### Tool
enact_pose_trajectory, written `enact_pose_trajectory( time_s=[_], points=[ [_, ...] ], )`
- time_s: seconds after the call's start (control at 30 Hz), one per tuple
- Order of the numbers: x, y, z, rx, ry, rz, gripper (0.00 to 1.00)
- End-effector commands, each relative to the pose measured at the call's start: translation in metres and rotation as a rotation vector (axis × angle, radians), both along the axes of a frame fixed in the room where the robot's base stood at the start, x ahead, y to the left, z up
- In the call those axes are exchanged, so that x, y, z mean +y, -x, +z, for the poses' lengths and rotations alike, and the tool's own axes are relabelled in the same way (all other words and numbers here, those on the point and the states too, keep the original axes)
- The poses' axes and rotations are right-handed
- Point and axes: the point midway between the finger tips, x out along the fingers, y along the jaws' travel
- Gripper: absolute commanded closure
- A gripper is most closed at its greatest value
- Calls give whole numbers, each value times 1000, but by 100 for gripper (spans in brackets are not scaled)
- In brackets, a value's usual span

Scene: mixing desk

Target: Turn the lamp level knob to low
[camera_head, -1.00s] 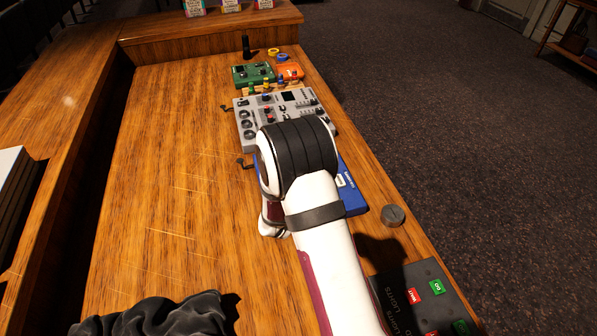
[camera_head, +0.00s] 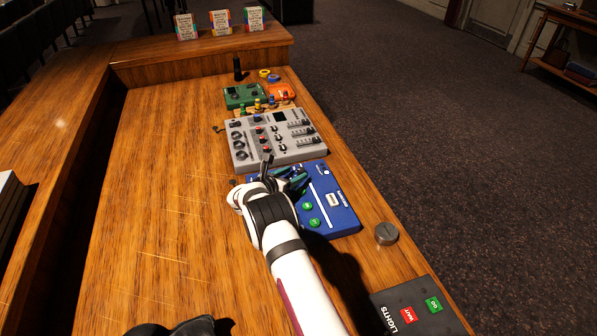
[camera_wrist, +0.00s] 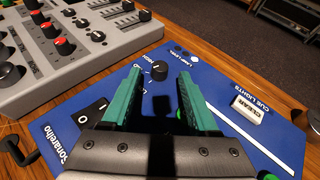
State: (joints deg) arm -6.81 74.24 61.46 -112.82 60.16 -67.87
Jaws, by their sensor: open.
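The blue panel (camera_head: 345,212) lies on the desk in front of the grey mixer. In the wrist view, the lamp level knob (camera_wrist: 159,70) is a small black knob on this blue panel (camera_wrist: 225,82), beside the printed words LAMP LEVEL and a MED mark. Its pointer setting is too small to read surely. My gripper (camera_head: 283,177) is over the far left part of the panel, its teal fingers spread and empty. In the wrist view the knob shows in the gap between the fingertips, apparently beyond them and not gripped. The fingers and palm hide part of the panel.
The grey mixer (camera_head: 268,142) stands just beyond the panel. A grey round knob (camera_head: 386,233) and the dark LIGHTS box (camera_head: 415,315) are nearer. The desk's left side is clear.

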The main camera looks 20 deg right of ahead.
Motion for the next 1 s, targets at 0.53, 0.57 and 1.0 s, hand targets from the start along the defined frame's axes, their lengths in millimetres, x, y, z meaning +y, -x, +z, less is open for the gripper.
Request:
enact_pose_trajectory(
  time_s=[0.53,0.57,1.0],
  points=[
    [-25,-20,-13,-1,0,1,39],
    [-25,-20,-13,-1,0,1,43],
    [-25,-20,-13,-1,0,0,100]
  ],
)
